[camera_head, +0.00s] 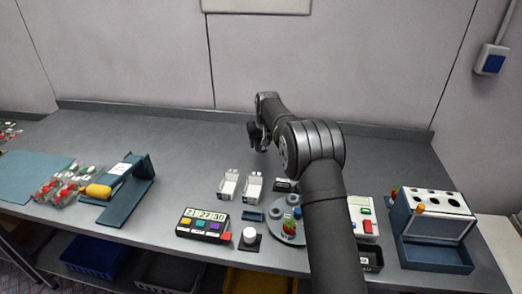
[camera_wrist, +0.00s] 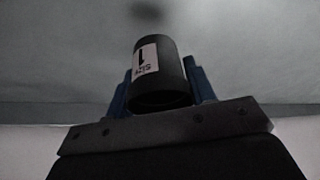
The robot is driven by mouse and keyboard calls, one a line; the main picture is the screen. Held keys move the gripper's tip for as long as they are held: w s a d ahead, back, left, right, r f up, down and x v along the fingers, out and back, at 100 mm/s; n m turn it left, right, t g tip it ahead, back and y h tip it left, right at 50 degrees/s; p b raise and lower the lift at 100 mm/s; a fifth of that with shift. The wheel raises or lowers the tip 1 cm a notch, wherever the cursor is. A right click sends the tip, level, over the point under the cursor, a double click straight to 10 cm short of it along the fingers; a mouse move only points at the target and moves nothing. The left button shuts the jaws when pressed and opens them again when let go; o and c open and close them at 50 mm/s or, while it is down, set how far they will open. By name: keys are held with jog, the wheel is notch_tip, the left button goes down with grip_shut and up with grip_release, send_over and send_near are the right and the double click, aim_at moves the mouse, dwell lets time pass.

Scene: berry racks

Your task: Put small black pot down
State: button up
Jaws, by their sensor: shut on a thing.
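The small black pot (camera_wrist: 172,76) shows in the wrist view, with a white label on its side marked with a 1 and small print. My gripper (camera_wrist: 160,90) is shut on it, with a blue finger on each side. The pot looks tilted in that view. In the head view my gripper (camera_head: 256,136) is over the back part of the grey bench, left of my arm. The pot there is dark and hard to tell from the gripper. I cannot tell how far the pot is above the bench.
The bench (camera_head: 180,140) is clear around and behind my gripper. In front stand two white holders (camera_head: 228,185), a panel with coloured buttons (camera_head: 204,225) and a round grey tray (camera_head: 288,235). A blue-grey rack (camera_head: 435,225) stands at right, a blue stand (camera_head: 128,190) at left.

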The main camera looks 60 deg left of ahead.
aim_at(261, 149)
jog(key=shift+f, duration=2)
jog(key=shift+f, duration=0.15)
jog(key=o, duration=0.9)
jog(key=v, duration=1.2)
